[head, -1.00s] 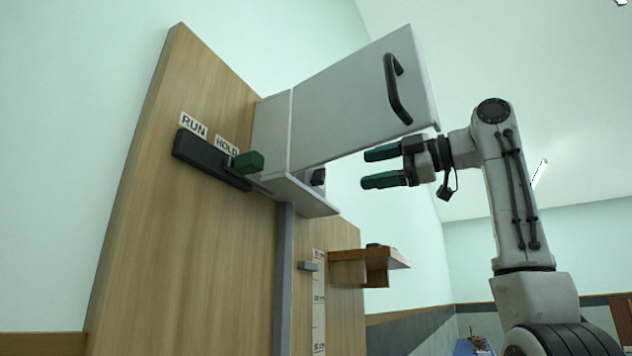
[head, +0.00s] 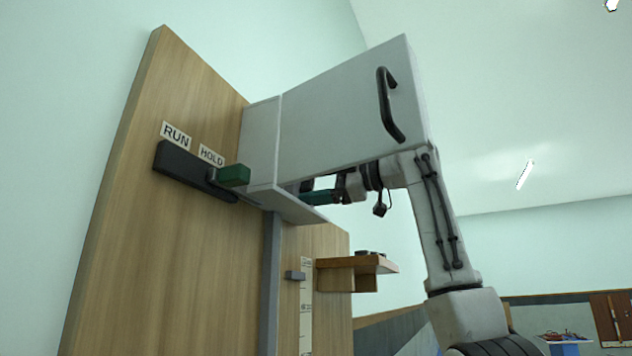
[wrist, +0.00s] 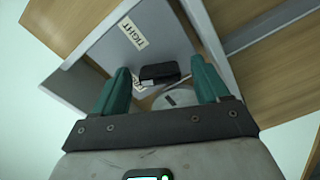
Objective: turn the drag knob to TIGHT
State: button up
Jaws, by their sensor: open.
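In the wrist view a black block-shaped knob (wrist: 160,73) sits inside a grey box, beside a label reading TIGHT (wrist: 132,33). A pale round disc (wrist: 178,97) with a dark mark lies just below it, and a second label there is partly hidden. My gripper (wrist: 160,66) is open, its two green fingers on either side of the knob, with gaps on both sides. I cannot tell whether the tips reach past it. In the head view my gripper (head: 322,197) is in the opening under the raised grey door (head: 345,110), which hides much of it.
The grey box is on a wooden panel (head: 180,260). The black door handle (head: 388,105) is above my wrist. A green-handled lever (head: 233,175) stands at HOLD (head: 211,156), left of the box, away from RUN. A small wooden shelf (head: 350,265) projects below my gripper.

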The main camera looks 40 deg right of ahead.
jog(key=c, duration=1)
jog(key=shift+c, duration=0.2)
jog(key=shift+m, duration=0.3)
jog(key=m, duration=1.2)
jog(key=shift+m, duration=0.3)
